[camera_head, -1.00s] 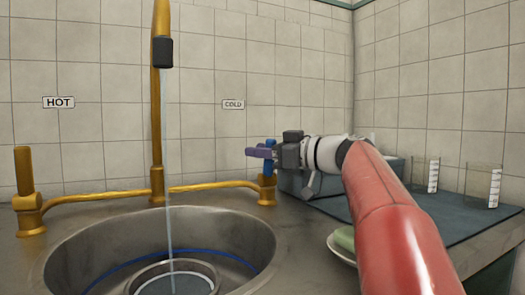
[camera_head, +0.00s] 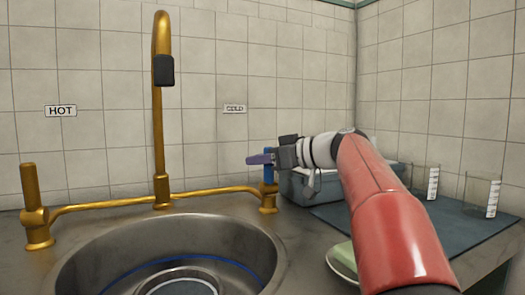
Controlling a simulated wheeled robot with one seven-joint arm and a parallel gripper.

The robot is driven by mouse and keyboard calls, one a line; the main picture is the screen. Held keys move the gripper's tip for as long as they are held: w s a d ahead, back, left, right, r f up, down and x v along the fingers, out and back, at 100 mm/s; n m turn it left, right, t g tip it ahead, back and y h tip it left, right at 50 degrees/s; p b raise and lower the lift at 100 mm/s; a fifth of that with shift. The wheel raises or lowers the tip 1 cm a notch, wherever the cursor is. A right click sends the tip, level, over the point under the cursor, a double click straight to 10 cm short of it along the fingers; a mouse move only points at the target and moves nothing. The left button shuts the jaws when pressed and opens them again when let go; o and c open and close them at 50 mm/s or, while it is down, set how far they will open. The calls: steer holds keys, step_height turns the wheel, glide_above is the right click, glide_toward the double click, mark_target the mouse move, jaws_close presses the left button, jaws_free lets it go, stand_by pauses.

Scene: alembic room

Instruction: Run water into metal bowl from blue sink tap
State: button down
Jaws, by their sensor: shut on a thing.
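The metal bowl (camera_head: 150,286) stands in the round steel sink (camera_head: 80,270), cut off by the bottom edge of the view. Its rim and a dark inside show. The brass spout (camera_head: 158,120) with a dark nozzle rises behind the sink, and no water stream shows below it. The blue cold tap handle (camera_head: 268,168) is upright on its brass base at the right, near the COLD label (camera_head: 235,109). My gripper (camera_head: 266,160) is at the blue handle, shut on it, with purple fingertips reaching left past it.
The brass hot handle (camera_head: 30,190) stands at the left under the HOT label (camera_head: 60,111). A grey-blue box (camera_head: 300,187), glass beakers (camera_head: 482,193) and a dark mat (camera_head: 450,226) are at the right. A green bar (camera_head: 343,257) lies on a pale dish nearer the front.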

steer(key=c, duration=1.2)
jaws_free()
steer(key=shift+c, duration=0.2)
steer(key=v, duration=0.7)
steer(key=shift+s+d+b, duration=0.25)
steer(key=shift+d+b, duration=0.05)
steer(key=shift+b, duration=0.05)
